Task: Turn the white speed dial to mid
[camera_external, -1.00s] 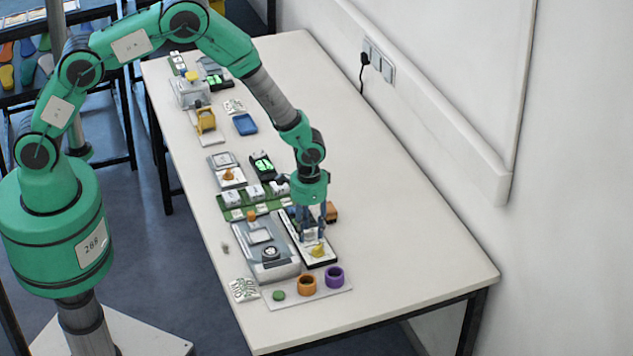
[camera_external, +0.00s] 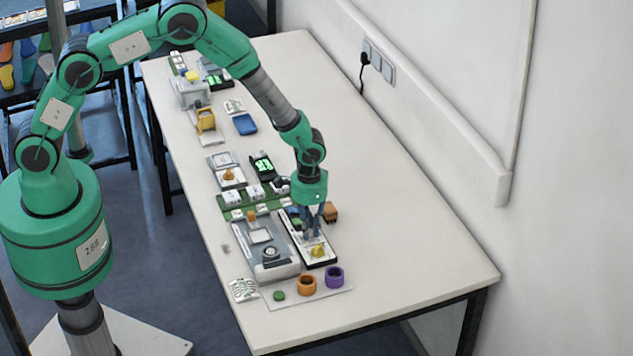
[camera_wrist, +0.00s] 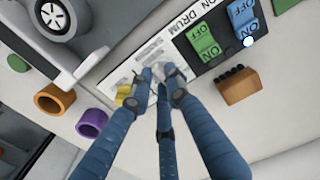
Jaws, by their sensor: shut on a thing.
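The control panel (camera_external: 293,222) is a narrow dark board with a white printed plate (camera_wrist: 152,52). It carries a green switch (camera_wrist: 204,40), a blue switch (camera_wrist: 243,16) and a yellow knob (camera_wrist: 124,94). My three-fingered gripper (camera_wrist: 161,82) reaches down over the white plate, between the switches and the yellow knob; the external view shows it there too (camera_external: 313,234). Its blue fingers are drawn together around the white speed dial. The fingertips cover nearly all of the dial, so its pointer and setting cannot be read.
A grey machine (camera_external: 263,262) with a round dial (camera_wrist: 56,18) stands left of the panel. An orange ring (camera_external: 307,284) and a purple ring (camera_external: 334,277) stand in front. A brown block (camera_wrist: 238,86) lies beside the panel. The table's right side is clear.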

